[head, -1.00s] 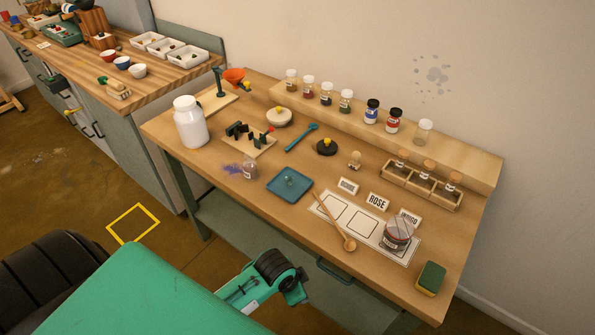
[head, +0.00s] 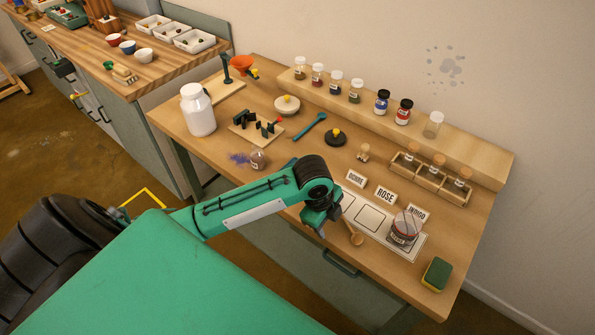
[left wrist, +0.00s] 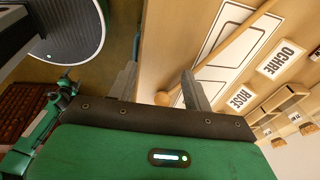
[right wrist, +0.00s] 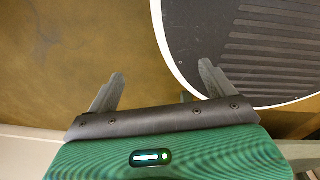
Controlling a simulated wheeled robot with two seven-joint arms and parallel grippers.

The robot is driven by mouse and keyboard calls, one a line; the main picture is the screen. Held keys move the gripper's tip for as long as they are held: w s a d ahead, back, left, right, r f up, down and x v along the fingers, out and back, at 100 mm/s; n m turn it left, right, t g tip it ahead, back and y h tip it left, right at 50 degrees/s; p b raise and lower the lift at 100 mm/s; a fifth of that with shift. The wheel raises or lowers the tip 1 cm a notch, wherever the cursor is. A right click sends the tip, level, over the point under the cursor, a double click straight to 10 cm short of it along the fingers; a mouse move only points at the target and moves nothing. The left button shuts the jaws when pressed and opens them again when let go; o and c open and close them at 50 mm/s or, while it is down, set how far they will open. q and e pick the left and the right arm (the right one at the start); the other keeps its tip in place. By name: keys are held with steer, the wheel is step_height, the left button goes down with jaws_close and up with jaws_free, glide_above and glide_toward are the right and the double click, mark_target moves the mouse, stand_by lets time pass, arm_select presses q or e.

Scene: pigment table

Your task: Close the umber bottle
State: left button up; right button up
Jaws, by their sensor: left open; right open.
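No bottle's label can be read as umber, so I cannot tell which one it is. Three small cork-topped bottles stand in a wooden rack (head: 427,183) at the right. A labelled jar with brownish-red contents (head: 404,229) stands on the white card. A small labelled bottle (head: 258,160) is beside a purple powder spill. A small pale knobbed piece (head: 363,153) stands near the table's middle. My left gripper (head: 318,224) is open and empty at the table's front edge, left of the wooden spoon; its fingers show in the left wrist view (left wrist: 162,85). My right gripper (right wrist: 158,85) is open and empty over the floor.
The back shelf holds several bottles, including a dark-capped blue one (head: 382,102) and an empty clear one (head: 432,124). A wooden spoon (head: 354,236), name cards such as ROSE (head: 385,194) and a sponge (head: 436,274) lie near the front. A white jar (head: 197,110) stands left.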

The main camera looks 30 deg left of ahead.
arm_select(q)
steer(key=w+a+r+m+g+y, duration=0.1)
steer(key=w+a+r+m, duration=0.2)
steer(key=w+a+r, duration=0.2)
steer(key=w+a+r+m+y, duration=0.1)
steer(key=w+a+r+m, duration=0.2)
steer(key=a, duration=0.9)
steer(key=w+r, duration=0.3)
steer(key=r, duration=0.2)
steer(key=shift+w+r+m+g, duration=0.15)
steer(key=shift+w+m+g, duration=0.05)
steer(key=shift+m+g, duration=0.2)
arm_select(e)
steer(key=shift+a, duration=0.2)
arm_select(q)
steer(key=shift+a, duration=0.1)
step_height(320, 180, down, 8)
steer(key=shift+r+p, duration=0.25)
steer(key=shift+p, duration=0.6)
steer(key=shift+f, duration=0.6)
arm_select(e)
steer(key=shift+a+r, duration=0.25)
steer(key=shift+r, duration=0.65)
arm_select(q)
steer(key=shift+f, duration=0.1)
arm_select(e)
steer(key=shift+r, duration=0.15)
